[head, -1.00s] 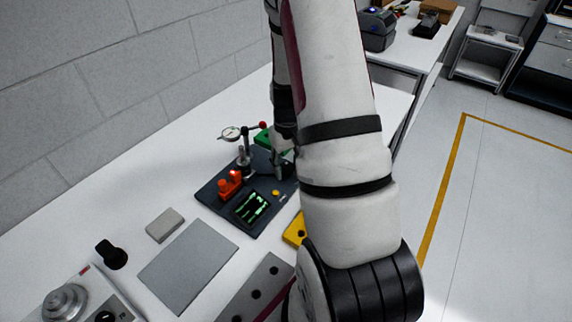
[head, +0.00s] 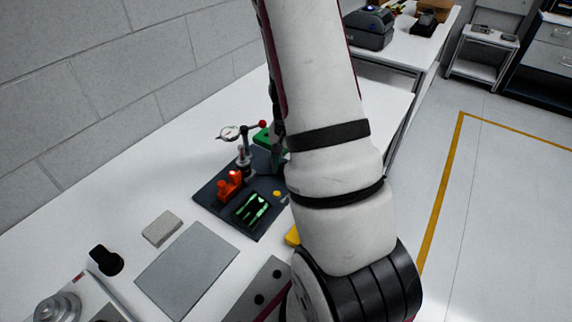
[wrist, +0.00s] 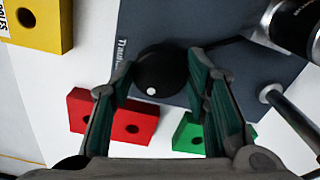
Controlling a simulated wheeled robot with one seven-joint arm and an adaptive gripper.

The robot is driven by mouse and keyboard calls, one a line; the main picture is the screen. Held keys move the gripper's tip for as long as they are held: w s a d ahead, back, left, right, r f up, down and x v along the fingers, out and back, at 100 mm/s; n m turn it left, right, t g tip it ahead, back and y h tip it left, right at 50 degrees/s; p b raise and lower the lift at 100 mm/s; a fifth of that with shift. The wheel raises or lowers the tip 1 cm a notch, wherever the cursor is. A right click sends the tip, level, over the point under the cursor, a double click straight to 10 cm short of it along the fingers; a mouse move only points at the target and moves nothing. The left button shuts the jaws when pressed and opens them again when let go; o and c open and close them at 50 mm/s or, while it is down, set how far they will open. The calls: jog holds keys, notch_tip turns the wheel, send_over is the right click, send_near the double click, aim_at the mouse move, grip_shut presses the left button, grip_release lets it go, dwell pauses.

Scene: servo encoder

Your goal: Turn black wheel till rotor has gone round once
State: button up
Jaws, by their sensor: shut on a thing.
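The black wheel (wrist: 165,68) is round and has a white dot near its lower edge in the wrist view. It sits at the edge of the dark base plate (wrist: 200,25). My gripper (wrist: 163,72) has one finger on either side of the wheel and is shut on it. In the head view, my own arm hides the wheel and most of the gripper. The base plate (head: 212,203) there carries a lit green display (head: 251,209) and an orange-red part (head: 229,186). I cannot tell which part is the rotor.
Red (wrist: 85,110), green (wrist: 188,135) and yellow (wrist: 40,25) blocks with holes lie near the wheel. A grey flat plate (head: 187,268) and small grey block (head: 161,228) lie nearer on the white table.

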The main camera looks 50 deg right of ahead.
jog(key=shift+m, duration=0.3)
dwell(0.4)
jog(key=o, duration=1.2)
jog(key=shift+c, duration=0.2)
notch_tip(320, 180, up, 12)
